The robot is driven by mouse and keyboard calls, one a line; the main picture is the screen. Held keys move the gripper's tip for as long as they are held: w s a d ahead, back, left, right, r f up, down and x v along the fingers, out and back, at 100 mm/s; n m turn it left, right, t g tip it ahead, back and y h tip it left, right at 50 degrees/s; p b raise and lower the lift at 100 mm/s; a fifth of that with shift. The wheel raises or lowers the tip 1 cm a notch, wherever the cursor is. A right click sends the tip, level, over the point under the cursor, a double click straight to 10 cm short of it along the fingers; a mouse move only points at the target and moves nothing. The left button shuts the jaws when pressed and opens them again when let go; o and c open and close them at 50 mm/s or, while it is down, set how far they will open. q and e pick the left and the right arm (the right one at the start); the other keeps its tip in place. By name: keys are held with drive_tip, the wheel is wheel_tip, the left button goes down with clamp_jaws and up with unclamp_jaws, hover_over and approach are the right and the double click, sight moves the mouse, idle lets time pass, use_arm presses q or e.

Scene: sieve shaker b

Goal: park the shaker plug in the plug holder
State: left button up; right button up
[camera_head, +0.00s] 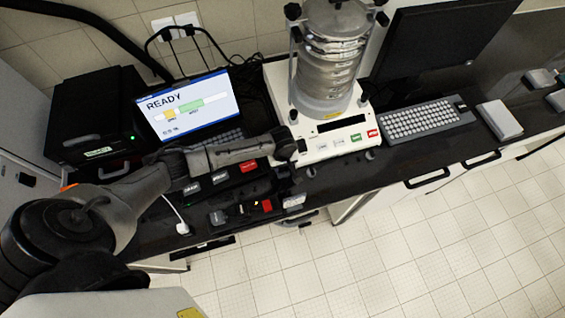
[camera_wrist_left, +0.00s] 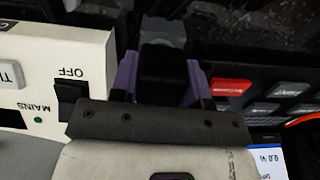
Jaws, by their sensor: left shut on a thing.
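My left gripper (camera_head: 291,149) reaches over the bench from the left, beside the front left corner of the sieve shaker (camera_head: 322,138). In the left wrist view, its purple fingers (camera_wrist_left: 158,78) are shut on the black shaker plug (camera_wrist_left: 163,66). The plug is between the shaker's white housing (camera_wrist_left: 62,55), marked MAINS and OFF, and a row of red and grey buttons (camera_wrist_left: 232,87). A grey block (camera_wrist_left: 163,30) shows just beyond the plug; I cannot tell whether it is the plug holder or whether they touch. My right gripper is not in view.
A laptop (camera_head: 188,106) and a black box (camera_head: 95,118) stand at the back left. A strip with a red switch (camera_head: 266,205) and a pale block (camera_head: 293,201) lie near the front edge. A keyboard (camera_head: 420,118) is right of the shaker.

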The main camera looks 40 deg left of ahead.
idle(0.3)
use_arm(q)
drive_tip(key=shift+f, duration=0.5)
idle(0.4)
drive_tip(key=o, duration=1)
drive_tip(key=shift+o, duration=1.4)
drive_tip(key=shift+r, duration=0.15)
wheel_tip(320, 180, up, 14)
drive_tip(key=shift+f, duration=0.2)
